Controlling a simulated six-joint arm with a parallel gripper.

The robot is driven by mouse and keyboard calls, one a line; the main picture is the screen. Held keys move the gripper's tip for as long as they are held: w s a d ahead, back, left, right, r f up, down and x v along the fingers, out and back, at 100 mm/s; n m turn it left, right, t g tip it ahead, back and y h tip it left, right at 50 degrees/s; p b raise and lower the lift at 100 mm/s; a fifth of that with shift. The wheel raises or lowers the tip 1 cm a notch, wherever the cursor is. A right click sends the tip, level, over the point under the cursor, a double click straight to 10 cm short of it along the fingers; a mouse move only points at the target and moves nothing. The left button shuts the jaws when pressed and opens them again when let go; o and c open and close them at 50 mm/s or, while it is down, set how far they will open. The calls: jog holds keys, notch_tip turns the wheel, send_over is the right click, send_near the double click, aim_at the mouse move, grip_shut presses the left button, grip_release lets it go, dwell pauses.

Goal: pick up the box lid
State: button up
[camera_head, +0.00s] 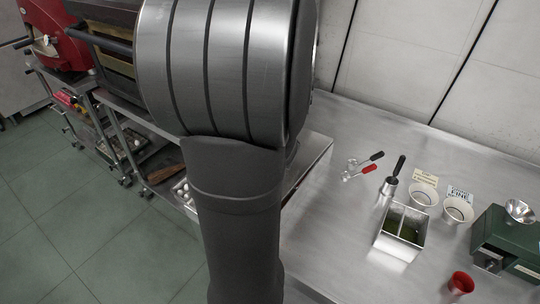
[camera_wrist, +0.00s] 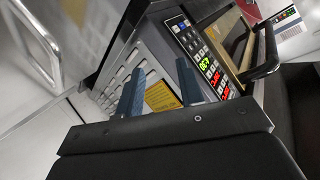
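I cannot make out a box lid in either view. My arm covers the middle of the head view and hides what lies behind it. My gripper (camera_wrist: 158,72) shows in the wrist view as two blue fingers standing well apart, with nothing between them. The fingers point toward the vented side of an oven (camera_wrist: 121,77), with a yellow label (camera_wrist: 161,97) seen behind and between them. I cannot tell how far off the oven is. The gripper itself is hidden in the head view.
The steel counter (camera_head: 345,258) holds an open metal box (camera_head: 386,243) with dark green contents, two white bowls (camera_head: 424,196) (camera_head: 457,211), a red cup (camera_head: 460,284), a green machine (camera_head: 493,240) and red- and black-handled tools (camera_head: 366,168). A red oven (camera_head: 62,33) stands at far left.

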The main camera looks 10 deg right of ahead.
jog(key=s+a+r+n+g+y, duration=0.15)
jog(key=a+n+g, duration=0.25)
jog(key=n, duration=0.6)
jog(key=s+a+r+n+g, duration=0.1)
jog(key=s+a+n+g, duration=0.3)
jog(key=n, duration=0.5)
jog(key=w+d+r+n+g+h, duration=0.2)
jog(key=d+r+n+h, duration=0.5)
jog(key=d+n+h, duration=0.25)
jog(key=x, duration=1.1)
jog(key=shift+s+d, duration=0.1)
jog(key=shift+d, duration=0.05)
jog(key=x, duration=0.4)
jog(key=shift+s+d+f, duration=0.1)
jog(key=shift+d+f, duration=0.05)
jog(key=shift+d, duration=0.3)
jog(key=shift+d+f, duration=0.15)
jog(key=shift+f, duration=0.4)
grip_shut()
